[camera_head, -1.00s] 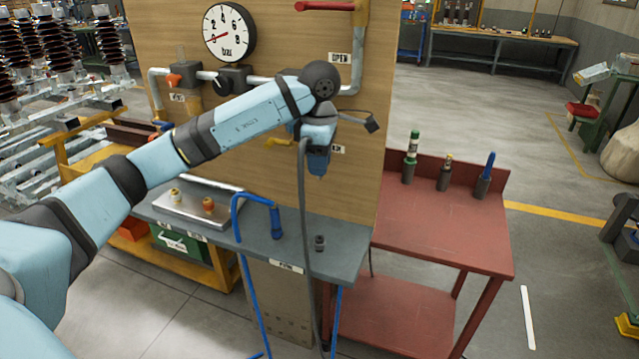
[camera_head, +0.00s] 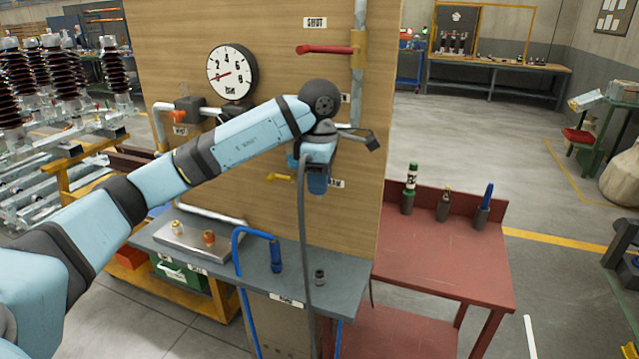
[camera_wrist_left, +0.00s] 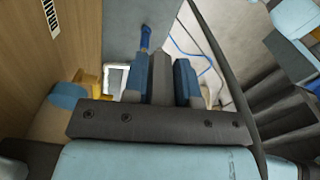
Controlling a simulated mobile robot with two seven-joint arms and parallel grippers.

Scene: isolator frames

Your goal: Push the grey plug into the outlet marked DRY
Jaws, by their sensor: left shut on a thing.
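My left gripper (camera_head: 317,186) is in front of the wooden panel, fingers downward. In the left wrist view its blue fingers (camera_wrist_left: 161,85) are shut on a dark grey piece, the grey plug (camera_wrist_left: 160,72). In the head view the plug is mostly hidden, and its grey hose (camera_head: 306,235) hangs from the gripper past the bench. The outlet marked DRY cannot be made out; my arm covers part of the panel. A label (camera_head: 337,184) beside the gripper is partly covered and not clearly readable. My right gripper is not in view.
The wooden panel (camera_head: 290,50) carries a gauge (camera_head: 231,72), pipes, a red lever (camera_head: 325,49) and a yellow handle (camera_head: 279,177). A blue hose end (camera_head: 276,255) and a small dark fitting (camera_head: 320,277) stand on the grey bench (camera_head: 345,265). A red table (camera_head: 440,250) stands right.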

